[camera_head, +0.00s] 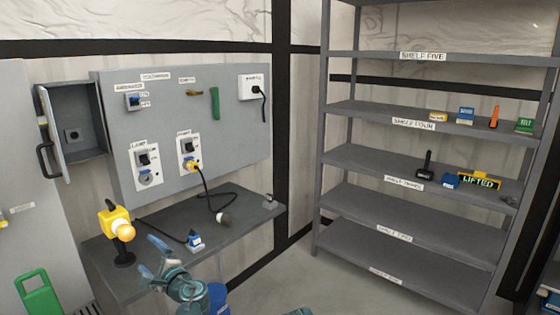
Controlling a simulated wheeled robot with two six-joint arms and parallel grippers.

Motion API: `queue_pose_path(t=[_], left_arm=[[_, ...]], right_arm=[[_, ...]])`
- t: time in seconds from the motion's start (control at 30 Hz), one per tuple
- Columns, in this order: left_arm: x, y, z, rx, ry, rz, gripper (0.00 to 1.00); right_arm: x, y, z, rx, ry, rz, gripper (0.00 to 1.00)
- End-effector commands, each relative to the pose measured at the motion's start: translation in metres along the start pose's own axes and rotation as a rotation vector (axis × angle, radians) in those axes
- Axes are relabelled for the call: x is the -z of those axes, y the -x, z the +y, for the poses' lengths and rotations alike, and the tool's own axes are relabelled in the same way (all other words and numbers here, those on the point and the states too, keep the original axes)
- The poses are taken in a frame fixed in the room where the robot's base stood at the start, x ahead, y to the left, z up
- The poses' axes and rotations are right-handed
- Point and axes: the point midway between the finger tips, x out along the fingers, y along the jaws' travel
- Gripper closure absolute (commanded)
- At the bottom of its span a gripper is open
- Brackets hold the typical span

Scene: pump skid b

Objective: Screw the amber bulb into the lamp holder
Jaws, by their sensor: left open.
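The yellow lamp holder (112,216) stands on a black stand at the left end of the grey bench. The amber bulb (124,232) sits at the front of the holder, facing right and toward me. I cannot tell how deep it is seated. My left gripper (153,258) is open and empty, low and to the right of the bulb, apart from it. My right gripper does not show.
The grey bench (150,285) carries a blue-and-white plug (194,241), a black cable and a dark round-ended connector (224,219). A panel (230,140) with switches and sockets stands behind. An open grey box (72,133) is at left, a shelf rack (370,195) at right.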

Motion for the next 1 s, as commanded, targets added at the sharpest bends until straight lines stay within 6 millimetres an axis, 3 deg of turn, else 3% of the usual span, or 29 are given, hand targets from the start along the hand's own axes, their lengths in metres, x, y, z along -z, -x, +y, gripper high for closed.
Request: queue_pose_path(t=[0.73,1.0], left_arm=[[0.0,0.047,0.0,0.001,0.0,0.001,0.0],[0.0,0.05,0.0,0.0,0.0,0.0,0.0]], right_arm=[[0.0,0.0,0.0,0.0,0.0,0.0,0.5],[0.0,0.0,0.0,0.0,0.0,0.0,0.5]])
